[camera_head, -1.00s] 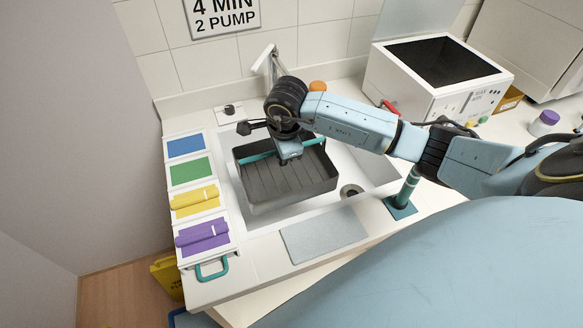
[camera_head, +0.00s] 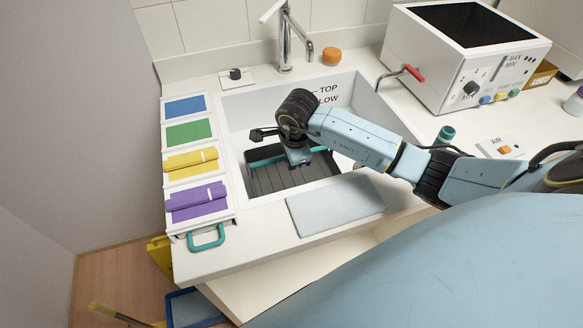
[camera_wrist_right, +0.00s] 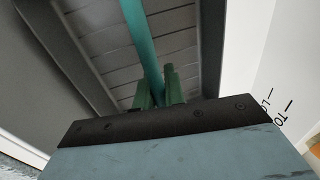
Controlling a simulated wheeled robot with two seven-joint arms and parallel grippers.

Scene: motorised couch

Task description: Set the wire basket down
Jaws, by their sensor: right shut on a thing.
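The wire basket (camera_head: 290,178) is a dark grey, ribbed tray with a teal bar handle (camera_head: 262,161). It is within the walls of the white sink (camera_head: 235,118), toward its front left. I cannot tell whether its underside touches the sink floor. My right gripper (camera_head: 300,163) reaches down over it and is shut on the teal handle. In the right wrist view, the green fingers (camera_wrist_right: 159,92) stand on either side of the teal bar (camera_wrist_right: 140,40), with the basket's ribbed floor (camera_wrist_right: 105,35) beyond. My left gripper is not in view.
A tap (camera_head: 285,40) stands behind the sink. Blue, green, yellow and purple panels (camera_head: 186,133) line the left counter edge. A grey mat (camera_head: 335,205) lies in front of the sink. A white box machine (camera_head: 460,60) with a red-handled spout (camera_head: 413,73) stands back right.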

